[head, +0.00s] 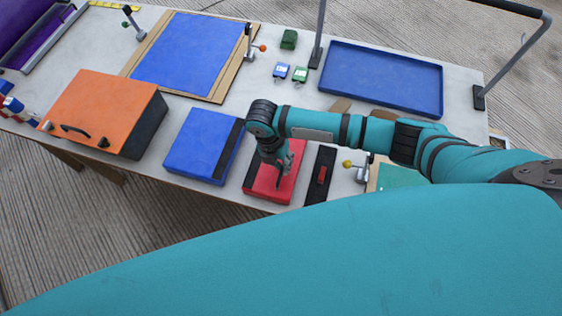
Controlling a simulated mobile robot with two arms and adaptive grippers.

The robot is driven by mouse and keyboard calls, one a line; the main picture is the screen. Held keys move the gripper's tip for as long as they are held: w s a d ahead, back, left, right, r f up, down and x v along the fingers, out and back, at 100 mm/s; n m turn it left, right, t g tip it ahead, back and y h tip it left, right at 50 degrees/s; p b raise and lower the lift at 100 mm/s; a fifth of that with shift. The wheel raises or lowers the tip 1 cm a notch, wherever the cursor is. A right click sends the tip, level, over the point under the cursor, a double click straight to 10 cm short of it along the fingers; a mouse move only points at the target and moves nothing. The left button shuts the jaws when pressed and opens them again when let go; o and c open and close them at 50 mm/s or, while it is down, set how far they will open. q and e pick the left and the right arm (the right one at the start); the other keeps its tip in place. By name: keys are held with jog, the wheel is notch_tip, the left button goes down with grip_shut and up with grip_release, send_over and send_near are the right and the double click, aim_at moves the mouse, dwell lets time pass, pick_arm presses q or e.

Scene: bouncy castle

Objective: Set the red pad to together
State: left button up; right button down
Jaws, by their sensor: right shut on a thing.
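The red pad (262,191) lies on the table near its front edge, just right of a blue pad (197,147) with a black strip along its right side. My right gripper (283,172) reaches down over the red pad and is shut on it; the fingertips are small and the exact contact is hard to make out. A narrow black piece with a red part (322,175) lies just right of the red pad, with a gap between them. My left gripper is not in view.
An orange box (100,105) with a dark handle stands left. A blue sheet on a board (190,52) and a blue tray (380,78) lie behind. Small blue and green blocks (299,74) sit between. A yellow-knobbed clamp (358,170) stands right of the black piece.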

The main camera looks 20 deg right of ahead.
aim_at(264, 167)
jog(key=w+a+b, duration=0.1)
jog(key=a, duration=0.1)
jog(key=w+a+b, duration=0.1)
jog(key=w+a, duration=0.1)
jog(key=a, duration=0.1)
jog(key=shift+w, duration=0.2)
jog(key=shift+w+a, duration=0.15)
jog(key=shift+a, duration=0.05)
jog(key=shift+d+r, duration=0.1)
jog(key=c, duration=1.4)
grip_release()
notch_tip(264, 167, up, 12)
jog(key=w+a, duration=0.1)
jog(key=a, duration=0.1)
jog(key=shift+w, duration=0.15)
